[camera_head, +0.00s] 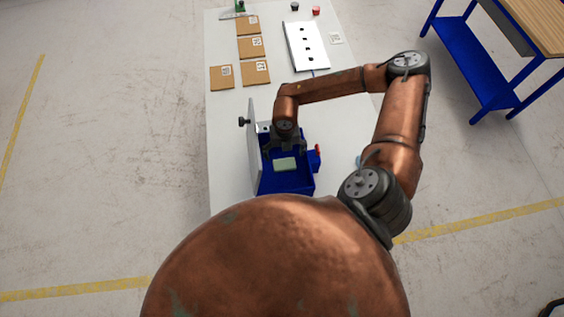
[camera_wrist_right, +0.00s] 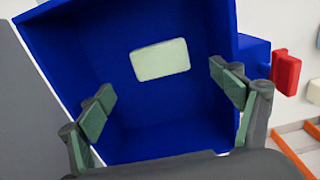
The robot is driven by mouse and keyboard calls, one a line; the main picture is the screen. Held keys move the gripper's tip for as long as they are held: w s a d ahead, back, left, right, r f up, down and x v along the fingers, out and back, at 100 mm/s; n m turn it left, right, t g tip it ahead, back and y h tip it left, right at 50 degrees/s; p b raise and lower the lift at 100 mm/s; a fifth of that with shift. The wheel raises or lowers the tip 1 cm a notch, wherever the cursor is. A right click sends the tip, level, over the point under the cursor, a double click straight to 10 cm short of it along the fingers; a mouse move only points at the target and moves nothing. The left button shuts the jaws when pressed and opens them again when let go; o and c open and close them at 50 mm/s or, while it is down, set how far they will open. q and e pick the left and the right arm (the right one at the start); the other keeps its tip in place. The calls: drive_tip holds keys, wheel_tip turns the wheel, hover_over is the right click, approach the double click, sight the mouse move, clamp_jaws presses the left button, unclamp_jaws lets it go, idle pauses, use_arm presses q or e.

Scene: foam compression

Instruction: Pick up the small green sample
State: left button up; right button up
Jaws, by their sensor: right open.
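The small green sample (camera_head: 285,164) is a pale green block lying flat inside a blue open box (camera_head: 300,187). In the right wrist view the sample (camera_wrist_right: 160,60) lies on the box's blue floor (camera_wrist_right: 135,105), beyond the fingertips and roughly centred between them. My right gripper (camera_head: 284,148) is over the box, close to the sample. Its two fingers (camera_wrist_right: 165,92) are wide apart with nothing between them. The height left between fingers and sample is hard to judge. My left gripper is not in view.
A grey upright panel (camera_head: 254,140) with a black knob (camera_head: 243,121) stands at the box's left side. A red part (camera_head: 318,152) sits at its right. Several cardboard pieces (camera_head: 251,47) and a white board with dark holes (camera_head: 306,47) lie farther back on the white table (camera_head: 225,150).

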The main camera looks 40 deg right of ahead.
sight(285, 161)
wheel_tip(285, 161, down, 7)
drive_tip(key=shift+f+p, duration=0.2)
drive_tip(key=shift+p, duration=0.15)
drive_tip(key=shift+c, duration=0.6)
drive_tip(key=c, duration=0.8)
